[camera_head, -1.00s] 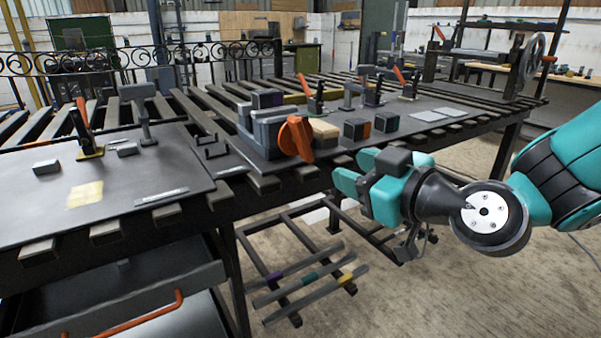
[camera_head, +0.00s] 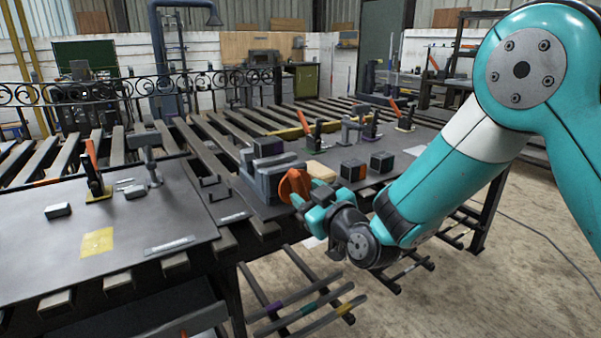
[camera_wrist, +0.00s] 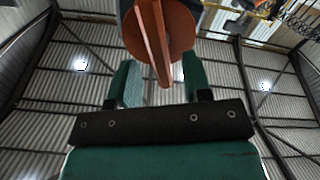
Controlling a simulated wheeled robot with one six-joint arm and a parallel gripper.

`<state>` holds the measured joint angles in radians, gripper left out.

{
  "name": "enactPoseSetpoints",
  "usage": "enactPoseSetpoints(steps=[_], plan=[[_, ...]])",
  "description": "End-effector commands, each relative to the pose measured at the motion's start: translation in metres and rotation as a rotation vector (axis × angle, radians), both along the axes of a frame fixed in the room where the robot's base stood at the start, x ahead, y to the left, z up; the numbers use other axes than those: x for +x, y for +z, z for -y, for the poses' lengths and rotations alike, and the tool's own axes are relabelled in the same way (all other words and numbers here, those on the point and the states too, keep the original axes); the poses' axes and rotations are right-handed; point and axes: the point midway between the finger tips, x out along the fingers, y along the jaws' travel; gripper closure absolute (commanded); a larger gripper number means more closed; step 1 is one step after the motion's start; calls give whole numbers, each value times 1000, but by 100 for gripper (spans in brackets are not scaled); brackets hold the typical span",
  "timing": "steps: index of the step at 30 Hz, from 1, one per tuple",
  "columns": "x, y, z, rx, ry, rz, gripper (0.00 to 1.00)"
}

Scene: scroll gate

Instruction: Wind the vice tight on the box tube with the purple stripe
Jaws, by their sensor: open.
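The grey vice (camera_head: 262,180) stands on the plate near the bench's front edge. A dark block with a purple face (camera_head: 267,147), seemingly the box tube, sits at the top of the vice; I cannot tell how tightly the jaws meet it. The vice's orange handle (camera_head: 292,184) faces my gripper (camera_head: 308,198), which is at its near side. In the wrist view, the orange handle (camera_wrist: 165,35) has a raised bar reaching between the two green fingers of my gripper (camera_wrist: 156,78). The fingers are open, with gaps visible on both sides of the bar.
A tan block (camera_head: 321,170) and two dark blocks, one with an orange face (camera_head: 353,170), stand right of the vice. Toggle clamps (camera_head: 310,130) stand behind. Striped bars (camera_head: 308,308) lie on a low rack below. The floor at right is open.

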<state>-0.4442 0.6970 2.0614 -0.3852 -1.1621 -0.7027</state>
Motion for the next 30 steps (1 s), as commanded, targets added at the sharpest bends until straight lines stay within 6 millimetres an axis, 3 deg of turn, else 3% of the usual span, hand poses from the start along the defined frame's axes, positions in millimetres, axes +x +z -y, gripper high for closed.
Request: enactPoseSetpoints(steps=[7, 17, 23, 30], plan=[[24, 0, -17, -1, 1, -1, 55], [28, -1, -19, 0, 0, -1, 55], [27, -1, -19, 0, 0, -1, 97], [27, -1, -18, 6, 1, -6, 100]])
